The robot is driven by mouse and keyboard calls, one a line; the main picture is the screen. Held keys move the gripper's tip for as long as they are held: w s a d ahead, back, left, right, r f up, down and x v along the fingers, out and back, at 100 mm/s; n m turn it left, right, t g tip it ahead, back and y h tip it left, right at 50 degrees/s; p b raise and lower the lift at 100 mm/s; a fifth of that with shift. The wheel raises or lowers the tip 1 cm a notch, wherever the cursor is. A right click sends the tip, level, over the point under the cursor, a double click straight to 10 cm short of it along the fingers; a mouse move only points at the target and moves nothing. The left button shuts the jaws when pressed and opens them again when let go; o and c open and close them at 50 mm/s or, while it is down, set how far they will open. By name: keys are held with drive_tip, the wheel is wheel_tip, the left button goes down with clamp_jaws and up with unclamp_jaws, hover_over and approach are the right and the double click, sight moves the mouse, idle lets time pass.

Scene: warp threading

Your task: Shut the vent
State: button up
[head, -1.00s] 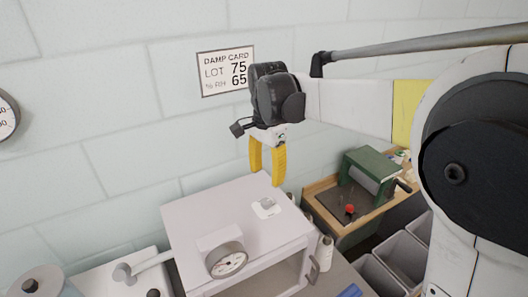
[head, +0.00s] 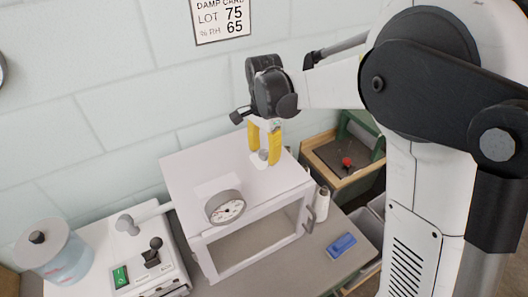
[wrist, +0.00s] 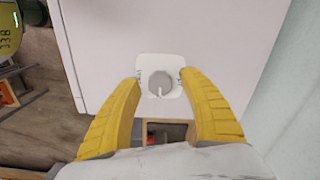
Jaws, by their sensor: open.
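The vent is a round grey knob on a small white square plate, set in the top of a pale box (head: 190,165). In the wrist view the vent knob (wrist: 160,82) lies between my yellow fingers, with a white mark near its lower edge. My gripper (head: 264,157) points down over the box top, fingers spread on both sides of the knob. In the wrist view my gripper (wrist: 160,79) is open and empty, with clear space between each finger and the knob. In the head view the fingers partly hide the knob.
A round dial gauge (head: 225,207) stands at the box's front top edge. A white spool (head: 322,202) and a blue object (head: 341,244) are right of the box. A control panel with a lever (head: 153,252) and a clear jar (head: 55,253) are left. The wall is behind.

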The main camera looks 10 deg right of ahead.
drive_tip(key=shift+c, duration=0.3)
clamp_jaws()
drive_tip(key=shift+n, duration=0.3)
drive_tip(key=n, duration=0.3)
drive_tip(key=shift+n+b, duration=0.35)
drive_tip(key=shift+n, duration=0.05)
drive_tip(key=n, duration=0.4)
drive_tip(key=shift+n, duration=0.3)
drive_tip(key=n+b, duration=0.1)
drive_tip(key=n, duration=0.3)
drive_tip(key=shift+n, duration=2.1)
